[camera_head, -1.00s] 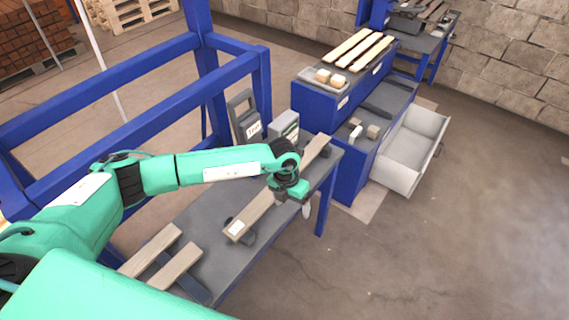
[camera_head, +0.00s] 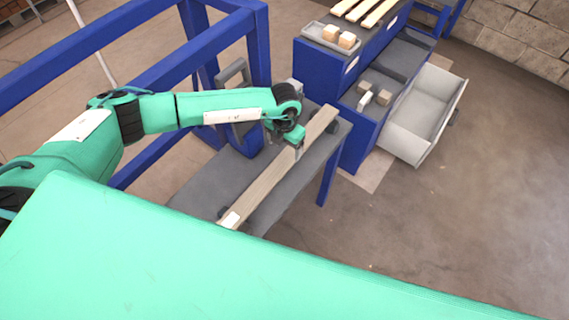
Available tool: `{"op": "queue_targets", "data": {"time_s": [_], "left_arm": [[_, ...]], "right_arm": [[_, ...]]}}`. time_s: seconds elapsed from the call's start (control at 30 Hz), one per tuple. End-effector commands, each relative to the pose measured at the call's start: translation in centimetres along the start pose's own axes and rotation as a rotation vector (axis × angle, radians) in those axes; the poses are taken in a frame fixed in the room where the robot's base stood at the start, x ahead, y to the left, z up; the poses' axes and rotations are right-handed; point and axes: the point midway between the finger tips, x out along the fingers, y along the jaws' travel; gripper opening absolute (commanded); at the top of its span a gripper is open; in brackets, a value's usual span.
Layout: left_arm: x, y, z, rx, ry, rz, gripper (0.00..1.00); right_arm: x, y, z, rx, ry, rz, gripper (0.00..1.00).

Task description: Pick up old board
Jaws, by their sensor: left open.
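The old board (camera_head: 268,187) is a long, worn wooden plank lying diagonally across the grey table (camera_head: 200,187). A white label marks its near end, and dark supports show beside both ends. My left gripper (camera_head: 298,152) is over the far half of the board, pointing down, with its fingers close to the board. It is open. I cannot tell whether the fingers touch the wood. My right gripper is out of view.
A blue frame (camera_head: 165,65) stands behind the table. To the right are a blue cabinet (camera_head: 318,72) with pale slats and wooden blocks on top, and an open grey drawer (camera_head: 425,112). The floor at right is clear. My green body covers the bottom.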

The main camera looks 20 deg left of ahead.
Motion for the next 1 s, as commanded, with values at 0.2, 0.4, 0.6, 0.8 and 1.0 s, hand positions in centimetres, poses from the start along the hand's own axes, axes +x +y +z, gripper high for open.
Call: {"op": "queue_targets", "data": {"time_s": [0.2, 0.4, 0.6, 0.8, 1.0], "left_arm": [[2.8, 0.0, 0.1, -0.001, -0.002, -0.001, 0.80], [4.6, 0.2, 0.0, -0.001, 0.000, 0.000, 0.80], [7.6, 0.2, -0.1, 0.000, 0.000, -0.001, 0.80], [7.8, 0.3, -0.1, 0.000, -0.001, -0.002, 0.80], [7.8, 0.3, -0.1, 0.000, -0.001, -0.001, 0.58]], "right_arm": [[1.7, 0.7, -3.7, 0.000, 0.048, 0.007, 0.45], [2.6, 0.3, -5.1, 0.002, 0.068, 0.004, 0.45], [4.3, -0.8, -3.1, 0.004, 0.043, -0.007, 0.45], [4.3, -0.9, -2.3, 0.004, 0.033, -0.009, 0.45], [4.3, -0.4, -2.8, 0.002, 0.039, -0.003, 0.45]]}}
